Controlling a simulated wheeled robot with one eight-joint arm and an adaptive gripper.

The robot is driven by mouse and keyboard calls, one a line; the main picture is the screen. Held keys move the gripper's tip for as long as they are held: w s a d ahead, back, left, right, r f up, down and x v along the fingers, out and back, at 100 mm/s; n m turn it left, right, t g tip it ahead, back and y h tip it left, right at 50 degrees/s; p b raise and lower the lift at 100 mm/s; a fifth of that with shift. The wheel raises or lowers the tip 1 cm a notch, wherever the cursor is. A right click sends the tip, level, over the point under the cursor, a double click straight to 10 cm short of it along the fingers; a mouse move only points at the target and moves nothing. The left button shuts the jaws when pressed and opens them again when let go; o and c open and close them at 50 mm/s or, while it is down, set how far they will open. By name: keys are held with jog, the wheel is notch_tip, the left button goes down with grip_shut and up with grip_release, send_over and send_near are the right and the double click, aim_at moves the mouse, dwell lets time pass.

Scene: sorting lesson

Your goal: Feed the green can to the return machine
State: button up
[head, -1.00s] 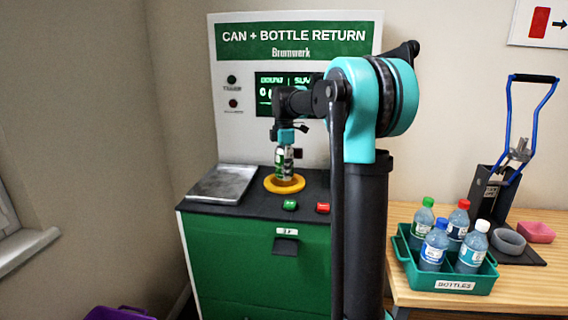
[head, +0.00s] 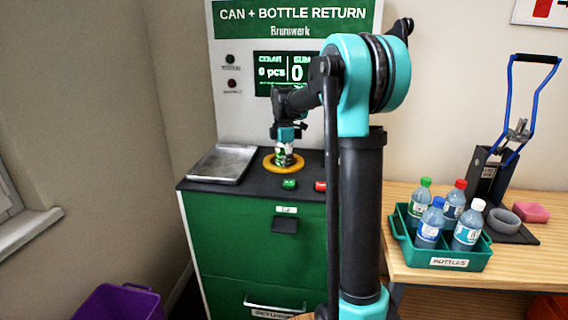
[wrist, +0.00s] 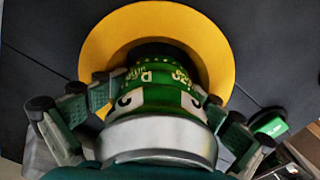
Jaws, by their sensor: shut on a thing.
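The green can (wrist: 160,85) shows in the wrist view as a green and silver cylinder between the fingers of my gripper (wrist: 155,100). My gripper is shut on the can and points down. In the head view the can (head: 284,157) is at the yellow ring (head: 268,165) on top of the return machine (head: 240,240). In the wrist view the yellow ring (wrist: 100,45) surrounds the can's far end. The can's lower end is hidden inside the ring. The machine's screen (head: 270,74) reads 0 pcs.
A metal tray (head: 222,164) lies left of the ring. Green (head: 289,184) and red (head: 321,186) buttons sit in front of it. A teal bottle crate (head: 460,262) and a can crusher (head: 505,165) stand on the wooden table at right. A purple bin (head: 118,305) is at lower left.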

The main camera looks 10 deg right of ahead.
jog(key=shift+a+f, duration=0.1)
jog(key=shift+f, duration=0.4)
jog(key=o, duration=0.7)
